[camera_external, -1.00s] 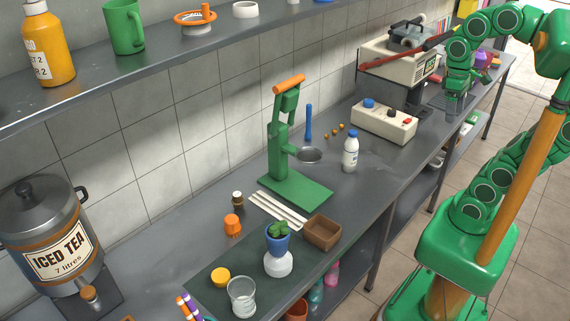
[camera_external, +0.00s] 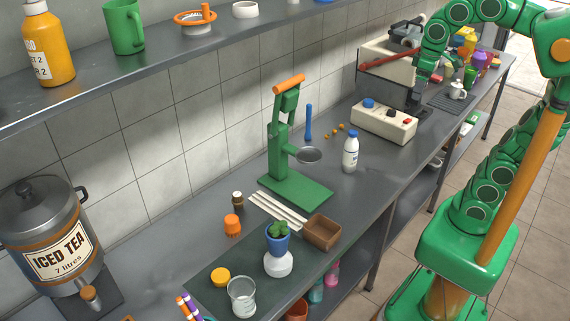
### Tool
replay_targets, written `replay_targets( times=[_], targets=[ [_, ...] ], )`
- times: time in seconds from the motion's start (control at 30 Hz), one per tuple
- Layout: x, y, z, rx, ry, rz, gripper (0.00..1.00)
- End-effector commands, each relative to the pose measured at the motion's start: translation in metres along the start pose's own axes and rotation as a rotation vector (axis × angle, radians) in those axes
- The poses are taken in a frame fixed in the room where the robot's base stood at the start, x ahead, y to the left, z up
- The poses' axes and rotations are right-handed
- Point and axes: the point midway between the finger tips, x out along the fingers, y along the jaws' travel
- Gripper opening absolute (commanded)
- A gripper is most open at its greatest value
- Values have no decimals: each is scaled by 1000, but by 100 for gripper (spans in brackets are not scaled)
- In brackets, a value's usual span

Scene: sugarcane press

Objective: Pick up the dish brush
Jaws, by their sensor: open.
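I cannot pick out the dish brush with certainty. A blue long-handled tool (camera_external: 308,123) stands upright beside the green press, and its lower end is too small to identify. My gripper (camera_external: 416,98) is at the far end of the counter, near the cream machine and well to the right of the blue tool. It holds nothing that I can see; its fingers are dark and hard to tell from the machine's base.
The green press (camera_external: 285,150) stands mid-counter. A cream box with knobs (camera_external: 384,122), a white bottle (camera_external: 350,153) and the cream machine (camera_external: 386,68) stand nearby. Cups and colored containers crowd the far end. A shelf (camera_external: 165,62) overhangs the left side.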

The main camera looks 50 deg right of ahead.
Motion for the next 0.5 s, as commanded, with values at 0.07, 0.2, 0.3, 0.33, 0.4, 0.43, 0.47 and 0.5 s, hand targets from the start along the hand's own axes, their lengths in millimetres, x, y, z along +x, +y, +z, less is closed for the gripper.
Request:
replay_targets(
  times=[0.07,0.2,0.3,0.33,0.4,0.43,0.47,0.5],
  targets=[
    [1,-7,-31,-58,60,-9,83],
    [1,-22,-86,-144,169,-28,83],
    [0,-37,-124,-200,250,-46,83],
    [0,-42,-134,-216,272,-54,83],
    [0,-55,-161,-252,328,-70,83],
    [0,-62,-171,-267,349,-78,83],
    [1,-68,-182,-282,370,-85,83],
    [1,-78,-196,-301,401,-98,83]
  ],
)
